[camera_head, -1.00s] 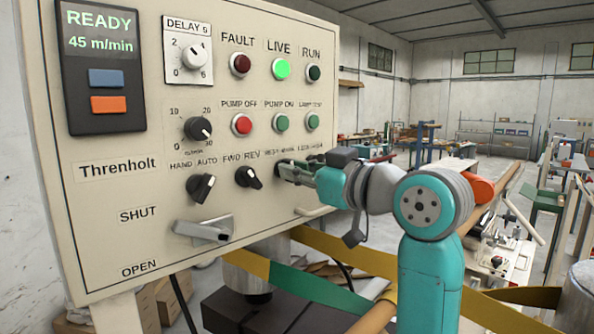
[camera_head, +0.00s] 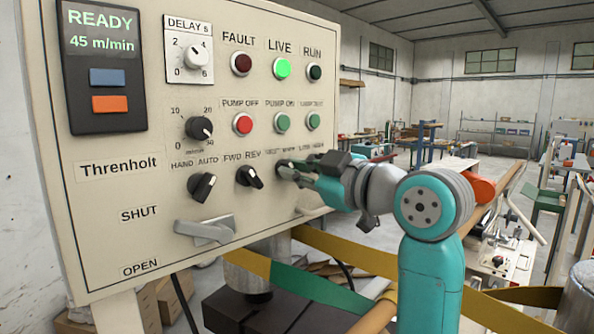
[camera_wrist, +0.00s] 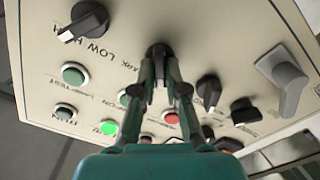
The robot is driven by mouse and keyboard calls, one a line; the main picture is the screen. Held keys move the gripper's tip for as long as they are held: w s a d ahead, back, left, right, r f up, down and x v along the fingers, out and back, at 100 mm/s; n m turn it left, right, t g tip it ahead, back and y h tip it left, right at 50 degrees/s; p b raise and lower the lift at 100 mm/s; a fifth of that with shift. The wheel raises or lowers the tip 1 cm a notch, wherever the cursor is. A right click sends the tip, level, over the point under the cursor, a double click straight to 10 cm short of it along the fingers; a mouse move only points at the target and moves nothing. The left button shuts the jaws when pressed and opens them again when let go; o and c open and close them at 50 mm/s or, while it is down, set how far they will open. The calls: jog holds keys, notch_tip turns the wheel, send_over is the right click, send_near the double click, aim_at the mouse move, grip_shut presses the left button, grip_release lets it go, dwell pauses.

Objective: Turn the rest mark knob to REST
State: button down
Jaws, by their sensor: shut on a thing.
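The rest mark knob (camera_wrist: 158,50) is a small black knob on the cream control panel (camera_head: 120,225), right of the FWD REV knob in the head view. In the wrist view my gripper (camera_wrist: 159,78) has its two fingers closed about it. In the head view my gripper (camera_head: 298,174) reaches the panel from the right, and its fingers hide most of the knob. Its label is partly covered and small, so I cannot read which mark the knob points at.
The FWD REV knob (camera_head: 249,177) and HAND AUTO knob (camera_head: 202,187) are close by on the left. The LOW HIGH knob (camera_wrist: 86,20) is on the other side. Push buttons sit above, with a green lit LIVE lamp (camera_head: 282,68). A grey SHUT/OPEN lever (camera_head: 205,231) is lower left.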

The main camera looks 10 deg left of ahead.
jog(key=c, duration=1.2)
grip_release()
jog(key=shift+s+d, duration=0.1)
jog(key=v, duration=1.1)
jog(key=shift+s+d, duration=0.25)
jog(key=shift+s, duration=0.05)
